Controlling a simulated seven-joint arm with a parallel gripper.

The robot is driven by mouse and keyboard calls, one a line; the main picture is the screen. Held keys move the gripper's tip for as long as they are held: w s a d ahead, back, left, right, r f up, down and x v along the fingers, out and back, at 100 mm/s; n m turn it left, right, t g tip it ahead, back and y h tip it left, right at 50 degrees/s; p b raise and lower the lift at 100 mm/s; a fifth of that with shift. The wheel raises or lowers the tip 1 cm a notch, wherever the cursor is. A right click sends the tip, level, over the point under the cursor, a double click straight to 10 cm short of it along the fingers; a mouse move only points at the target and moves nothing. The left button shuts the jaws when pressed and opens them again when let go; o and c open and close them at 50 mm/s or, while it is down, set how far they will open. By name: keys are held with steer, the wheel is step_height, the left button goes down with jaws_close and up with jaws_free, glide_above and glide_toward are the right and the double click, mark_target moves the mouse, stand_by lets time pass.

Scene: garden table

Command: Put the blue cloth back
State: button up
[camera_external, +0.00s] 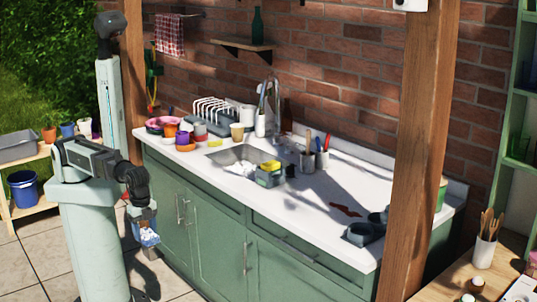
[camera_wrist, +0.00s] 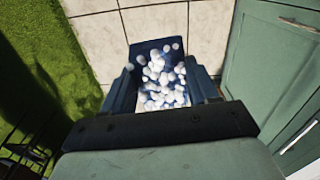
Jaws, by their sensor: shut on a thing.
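The blue cloth (camera_wrist: 147,50) is between the fingers of my gripper (camera_wrist: 163,88) in the wrist view. Much of it is covered with white round spots or blobs; I cannot tell which. In the external view my gripper (camera_external: 143,217) points down, shut on the blue cloth (camera_external: 149,238), which hangs below it in front of the green cabinet at the left end of the counter. It is below counter height and above the tiled floor. The cloth's upper part is hidden by the gripper.
The white counter (camera_external: 310,200) holds a sink (camera_external: 238,154), a dish rack (camera_external: 216,112), colourful bowls and a yellow-grey caddy (camera_external: 270,175). A red checked towel (camera_external: 169,34) hangs on the wall. A low shelf with a blue bucket (camera_external: 24,188) stands at left. Tiled floor is clear.

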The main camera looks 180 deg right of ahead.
steer(key=s+a+r+n, duration=0.2)
steer(key=s+a+r, duration=0.1)
steer(key=s+a, duration=0.35)
steer(key=s+a+r+n, duration=0.1)
steer(key=s+a+r, duration=0.1)
steer(key=s+a, duration=0.5)
step_height(320, 180, up, 11)
steer(key=m, duration=0.4)
glide_above(246, 189)
steer(key=shift+f, duration=4.75)
steer(key=shift+d+f, duration=0.1)
steer(key=shift+f, duration=0.05)
steer(key=o, duration=1.5)
steer(key=shift+c, duration=0.2)
